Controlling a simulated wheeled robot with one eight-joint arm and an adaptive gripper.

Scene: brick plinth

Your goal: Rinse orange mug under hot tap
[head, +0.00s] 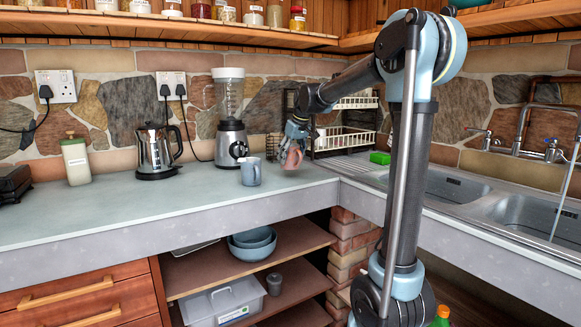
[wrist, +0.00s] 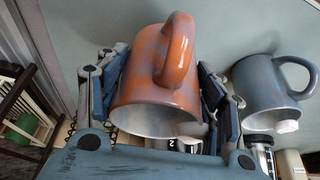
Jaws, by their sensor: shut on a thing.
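The orange mug (head: 292,158) is at the back of the left counter, near the corner by the dish rack. My gripper (head: 297,132) is shut on it from above. In the wrist view the orange mug (wrist: 155,95) sits between the fingers of my gripper (wrist: 162,85), its handle towards the top and its pale opening towards the camera. I cannot tell whether it touches the counter. Two tap handles, the nearer (head: 551,150) and the farther (head: 487,139), stand behind the sink (head: 530,212) at right. A thin pale streak, perhaps water, slants into the sink.
A blue-grey mug (head: 250,172) stands just left of the orange one. The front left counter is clear.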

